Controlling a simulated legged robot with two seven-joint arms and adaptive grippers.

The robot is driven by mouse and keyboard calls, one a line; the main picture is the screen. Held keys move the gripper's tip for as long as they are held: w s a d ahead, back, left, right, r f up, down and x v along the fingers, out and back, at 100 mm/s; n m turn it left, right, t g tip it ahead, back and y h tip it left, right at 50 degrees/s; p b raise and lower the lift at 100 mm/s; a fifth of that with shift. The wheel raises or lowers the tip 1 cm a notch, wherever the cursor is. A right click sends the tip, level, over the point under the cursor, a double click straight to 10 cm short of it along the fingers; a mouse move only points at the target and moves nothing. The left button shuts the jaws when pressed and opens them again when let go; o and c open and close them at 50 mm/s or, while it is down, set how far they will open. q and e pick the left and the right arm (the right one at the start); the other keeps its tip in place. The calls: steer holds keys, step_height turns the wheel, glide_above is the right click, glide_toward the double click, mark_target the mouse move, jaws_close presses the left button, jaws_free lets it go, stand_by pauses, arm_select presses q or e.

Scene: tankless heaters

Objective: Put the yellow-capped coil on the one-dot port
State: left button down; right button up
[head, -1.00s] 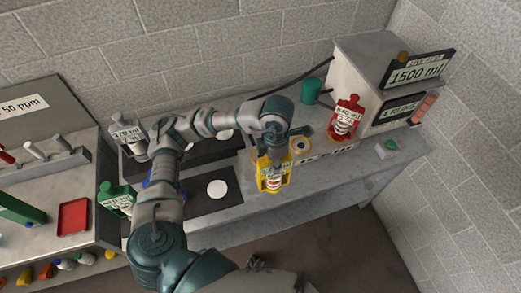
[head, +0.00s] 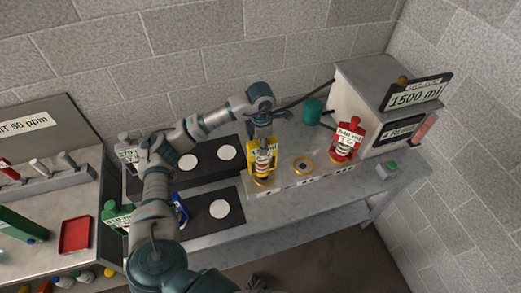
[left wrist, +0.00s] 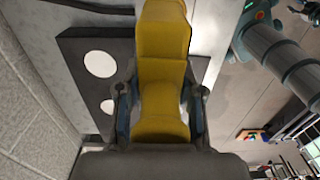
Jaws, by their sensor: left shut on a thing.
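The yellow-capped coil (head: 263,160), with a yellow frame and a white label, is upright in my left gripper (head: 262,138), which is shut on its top. The coil stands over the left brass port ring (head: 264,182) of the port block; I cannot tell if it touches. The left wrist view shows the yellow body (left wrist: 162,75) between the fingers (left wrist: 160,115). The middle port (head: 303,165) is empty. The red-capped coil (head: 347,139) stands on the right port. The dot marks on the block's front are too small to read.
The heater box (head: 362,95) with its displays stands behind the red coil, a green cylinder (head: 312,110) beside it. Dark mats (head: 232,190) with white discs lie left of the ports. Grey (head: 127,150) and green (head: 112,215) coils stand further left. A red tray (head: 75,235) lies on the left bench.

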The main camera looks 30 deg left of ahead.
mark_target(263, 158)
arm_select(q)
steer(key=shift+d+f, duration=0.75)
steer(key=shift+f, duration=0.35)
steer(key=shift+d+f, duration=0.25)
steer(key=shift+f, duration=0.15)
steer(key=shift+a, duration=0.25)
steer(key=c, duration=1.2)
jaws_free()
steer(key=shift+a+f, duration=0.2)
steer(key=shift+a, duration=0.05)
steer(key=o, duration=0.5)
steer(key=shift+a, duration=0.25)
steer(key=shift+d+r, duration=0.1)
steer(key=shift+d, duration=0.25)
steer(key=shift+d+r, duration=0.15)
steer(key=shift+r, duration=0.2)
steer(key=r, duration=1)
steer(key=shift+a+r, duration=0.4)
steer(key=shift+r, duration=0.2)
steer(key=shift+d+r, duration=0.1)
steer(key=shift+d, duration=0.15)
arm_select(e)
steer(key=shift+s+d, duration=0.3)
steer(key=shift+s, duration=0.5)
